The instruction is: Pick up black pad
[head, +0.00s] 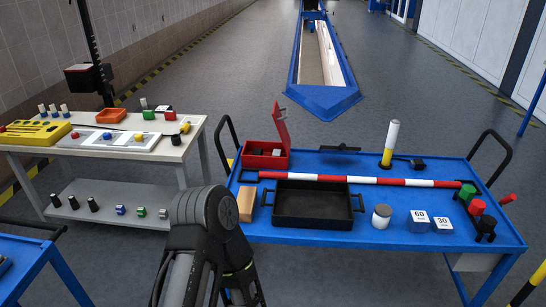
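A small black piece (486,228) stands at the right front corner of the blue table. It looks like the black pad, in a row with a red piece (477,207) and a green piece (467,192) of similar size just behind it. One of my arms rises from the bottom of the head view, left of the middle, and covers the left front corner of the blue table. Its fingertips do not show. No gripper fingers of either arm can be made out, and nothing is seen touching the black piece.
The blue table (360,237) also holds a black tray (313,205), an open red box (265,155), a red-white bar (390,181), a white-yellow cylinder (390,140), a round can (381,217) and blocks marked 60 (418,221) and 30 (442,225). A beige workbench (178,152) stands left.

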